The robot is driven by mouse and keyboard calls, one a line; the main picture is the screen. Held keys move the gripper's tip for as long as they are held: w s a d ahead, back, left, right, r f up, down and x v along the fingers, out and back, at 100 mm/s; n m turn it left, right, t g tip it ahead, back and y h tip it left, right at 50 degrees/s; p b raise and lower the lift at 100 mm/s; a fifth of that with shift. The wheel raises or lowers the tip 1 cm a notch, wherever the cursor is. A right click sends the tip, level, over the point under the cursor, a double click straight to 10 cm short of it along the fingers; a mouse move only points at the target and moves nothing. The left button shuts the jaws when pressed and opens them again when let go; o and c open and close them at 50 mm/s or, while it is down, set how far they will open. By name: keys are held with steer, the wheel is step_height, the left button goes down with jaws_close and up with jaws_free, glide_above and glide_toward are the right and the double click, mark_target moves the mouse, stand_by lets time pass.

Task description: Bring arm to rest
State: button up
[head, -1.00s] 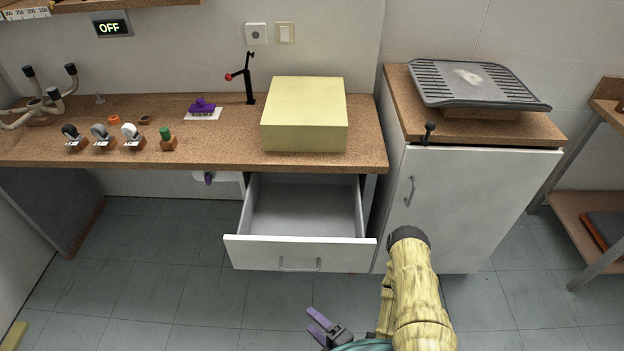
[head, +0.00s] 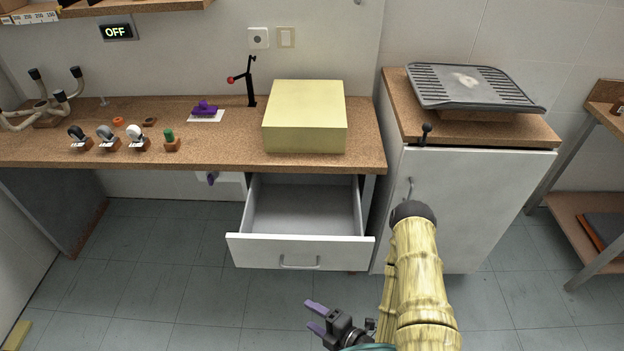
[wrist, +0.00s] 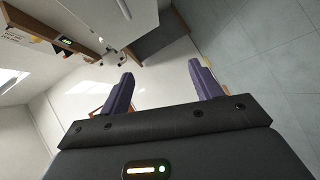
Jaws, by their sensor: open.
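My gripper (head: 317,318) is at the bottom middle of the head view, over the floor and in front of the open drawer. Its two purple fingers are apart with nothing between them. The fingers also show in the wrist view (wrist: 162,92), spread and empty. My arm, in a bamboo-like pattern, rises at the lower right of the head view and hides part of the cabinet door. The drawer (head: 300,251) under the workbench is pulled out, and its visible inside is empty.
The workbench (head: 210,160) holds a pale yellow box (head: 305,130), several casters (head: 107,137) and a purple piece (head: 205,107). A white cabinet (head: 480,200) stands to the right with a grey slatted panel (head: 470,88) on top.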

steer(key=w+d+r+m+g+h+p, duration=0.2)
steer(key=w+d+r+m+h, duration=0.35)
steer(key=r, duration=0.25)
steer(key=w+d+r+m+g+h+p, duration=0.2)
steer(key=w+d+r+m+h+p, duration=0.15)
steer(key=w+d+r+m, duration=0.35)
steer(key=s+d+r+m+g+h+p, duration=0.1)
steer(key=s+r+m, duration=0.4)
steer(key=r, duration=0.5)
steer(key=s+d+r+m+g+h+p, duration=0.1)
steer(key=s+r+m, duration=0.4)
steer(key=r+m, duration=0.3)
step_height(320, 180, up, 3)
steer(key=shift+s+r+h+p, duration=0.1)
steer(key=shift+s+h+p, duration=0.2)
steer(key=shift+s, duration=0.1)
